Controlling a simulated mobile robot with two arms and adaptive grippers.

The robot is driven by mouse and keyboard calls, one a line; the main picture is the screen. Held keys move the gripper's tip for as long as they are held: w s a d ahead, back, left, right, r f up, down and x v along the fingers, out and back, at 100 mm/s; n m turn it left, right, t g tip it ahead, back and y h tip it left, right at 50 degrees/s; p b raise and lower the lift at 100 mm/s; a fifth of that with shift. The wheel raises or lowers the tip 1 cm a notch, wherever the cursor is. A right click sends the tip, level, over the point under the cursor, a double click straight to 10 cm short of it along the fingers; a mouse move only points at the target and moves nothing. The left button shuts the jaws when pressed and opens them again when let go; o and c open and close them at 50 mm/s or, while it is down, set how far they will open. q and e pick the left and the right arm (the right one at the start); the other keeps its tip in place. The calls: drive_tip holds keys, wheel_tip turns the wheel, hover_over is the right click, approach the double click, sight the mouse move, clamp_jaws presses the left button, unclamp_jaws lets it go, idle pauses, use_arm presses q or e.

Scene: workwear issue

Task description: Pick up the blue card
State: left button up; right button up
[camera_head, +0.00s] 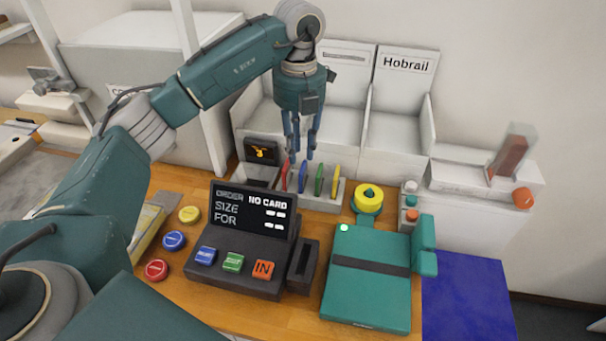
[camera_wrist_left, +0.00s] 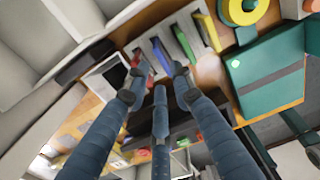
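The blue card (camera_head: 302,178) stands upright in a slot of the pale card rack (camera_head: 325,204), between a red card (camera_head: 284,175) and a green card (camera_head: 319,179). A yellow card (camera_head: 335,182) stands at the right end. My left gripper (camera_head: 302,150) points down just above the red and blue cards. In the left wrist view its fingers (camera_wrist_left: 157,88) are spread, with nothing between them. The blue card (camera_wrist_left: 161,55) shows beyond the fingertips there, apart from them as far as I can tell. My right gripper is not in view.
An order console (camera_head: 253,225) with a "NO CARD" screen and a card slot stands in front of the rack. A teal box (camera_head: 367,302) and a yellow round piece (camera_head: 369,195) are to the right. Pale bins (camera_head: 397,125) stand behind.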

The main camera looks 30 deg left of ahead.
sight(301, 169)
use_arm(q)
wheel_tip(301, 169, down, 6)
drive_tip(key=shift+d+r+p, duration=0.1)
drive_tip(key=shift+p, duration=1.05)
drive_tip(key=shift+f, duration=0.5)
clamp_jaws()
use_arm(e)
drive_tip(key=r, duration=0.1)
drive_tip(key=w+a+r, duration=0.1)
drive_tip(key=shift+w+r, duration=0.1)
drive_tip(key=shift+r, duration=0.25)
